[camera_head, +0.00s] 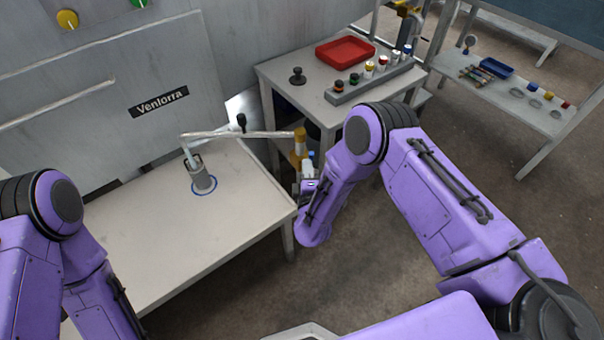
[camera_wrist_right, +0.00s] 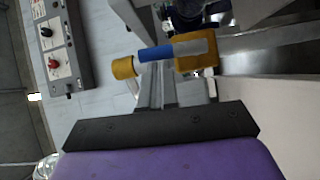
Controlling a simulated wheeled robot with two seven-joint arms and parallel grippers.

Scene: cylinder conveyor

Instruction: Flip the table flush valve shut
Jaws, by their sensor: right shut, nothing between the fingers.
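A yellow valve-like fitting (camera_head: 299,158) stands at the right edge of the pale table (camera_head: 140,255). In the right wrist view it is a yellow block (camera_wrist_right: 196,48) with a blue bar (camera_wrist_right: 155,53) ending in a yellow cap (camera_wrist_right: 123,67). I take it for the flush valve. My right gripper (camera_head: 309,178) is shut and empty beside it; in the right wrist view its fingertips (camera_wrist_right: 156,72) reach close to the blue bar. I cannot tell if they touch. My left gripper is out of view; only my left arm shows.
A grey pipe (camera_head: 245,134) runs over the table, near a grey cylinder (camera_head: 203,181) inside a blue ring. A black knob (camera_head: 242,121) stands behind the pipe. A side table holds a red tray (camera_head: 345,51) and a rack (camera_head: 368,83). The floor in front is clear.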

